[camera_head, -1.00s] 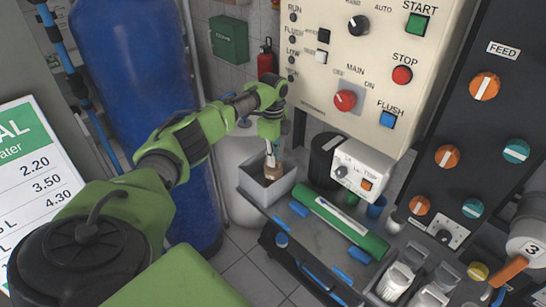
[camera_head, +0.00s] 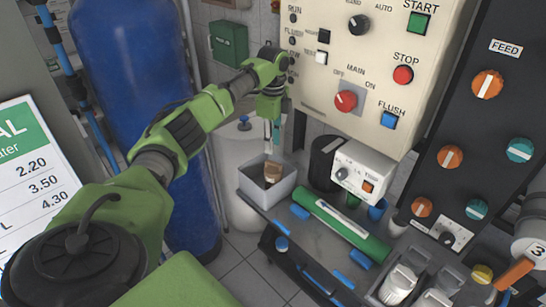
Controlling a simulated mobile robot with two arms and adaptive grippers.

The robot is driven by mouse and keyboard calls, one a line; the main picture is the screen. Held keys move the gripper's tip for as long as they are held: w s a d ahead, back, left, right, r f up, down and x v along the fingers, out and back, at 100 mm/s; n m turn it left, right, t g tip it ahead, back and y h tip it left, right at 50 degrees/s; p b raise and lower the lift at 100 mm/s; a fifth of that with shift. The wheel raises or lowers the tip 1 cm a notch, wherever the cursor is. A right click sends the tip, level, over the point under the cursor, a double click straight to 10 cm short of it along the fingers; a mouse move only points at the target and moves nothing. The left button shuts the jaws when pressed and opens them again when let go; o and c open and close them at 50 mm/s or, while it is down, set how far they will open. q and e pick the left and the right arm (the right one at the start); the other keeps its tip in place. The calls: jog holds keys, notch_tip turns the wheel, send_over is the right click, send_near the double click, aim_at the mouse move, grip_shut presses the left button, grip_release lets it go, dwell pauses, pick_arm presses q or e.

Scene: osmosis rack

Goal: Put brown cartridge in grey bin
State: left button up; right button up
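The brown cartridge (camera_head: 272,173) lies inside the grey bin (camera_head: 263,196), with its upper part showing above the rim. The bin stands at the left end of the work surface. My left gripper (camera_head: 272,146) hangs straight above the bin, pointing down, empty and apart from the cartridge. Its fingers are small and seen nearly edge-on, but they are no longer around the cartridge. My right gripper is not in view.
A white control box (camera_head: 362,172) and a black cylinder (camera_head: 325,160) stand right of the bin. A green tube (camera_head: 343,226) lies in front. Clear housings (camera_head: 402,282) stand at the lower right. The beige panel (camera_head: 330,85) rises close beside my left gripper.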

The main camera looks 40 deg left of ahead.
pick_arm(q)
jog(key=shift+r, duration=2.3)
